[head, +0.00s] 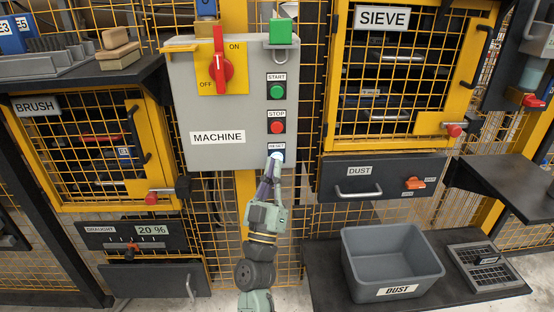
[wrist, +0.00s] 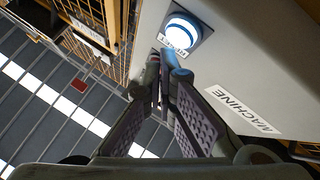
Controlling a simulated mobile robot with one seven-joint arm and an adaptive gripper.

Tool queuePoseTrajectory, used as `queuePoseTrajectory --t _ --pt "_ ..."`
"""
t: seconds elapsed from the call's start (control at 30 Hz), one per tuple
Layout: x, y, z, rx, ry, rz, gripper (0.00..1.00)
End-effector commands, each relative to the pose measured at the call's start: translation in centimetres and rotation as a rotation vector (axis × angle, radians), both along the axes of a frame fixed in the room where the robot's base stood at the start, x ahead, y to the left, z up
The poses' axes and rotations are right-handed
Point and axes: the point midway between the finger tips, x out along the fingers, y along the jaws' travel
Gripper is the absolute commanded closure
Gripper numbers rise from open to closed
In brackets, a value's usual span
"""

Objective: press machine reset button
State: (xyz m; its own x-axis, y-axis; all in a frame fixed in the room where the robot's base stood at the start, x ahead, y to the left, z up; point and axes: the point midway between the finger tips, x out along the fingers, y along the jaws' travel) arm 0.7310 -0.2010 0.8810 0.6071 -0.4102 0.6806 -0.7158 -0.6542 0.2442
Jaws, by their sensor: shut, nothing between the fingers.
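The reset button (wrist: 182,28) is round, pale and ringed in glowing blue on a dark square plate in the wrist view. Its label sits between it and my fingertips. In the head view the RESET label (head: 276,146) is at the lower right of the grey machine panel (head: 205,110), below START and STOP, and my fingertips largely cover the button. My gripper (head: 271,168) points up at it, shut and empty. In the wrist view the gripper (wrist: 166,62) shows its fingertips together, apart from the button in the picture. I cannot tell whether they touch the panel.
The red STOP button (head: 277,127) and green START button (head: 277,92) are just above. A red rotary switch (head: 222,68) is at upper left of the panel. The dust drawer (head: 350,185) is close on the right, with a grey dust bin (head: 392,265) below it.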

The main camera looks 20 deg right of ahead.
Motion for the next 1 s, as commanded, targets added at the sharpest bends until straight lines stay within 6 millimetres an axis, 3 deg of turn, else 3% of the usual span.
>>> queuePoseTrajectory --t 1.0 --pt "0.94 -0.29 0.01 0.000 0.000 0.000 1.00"
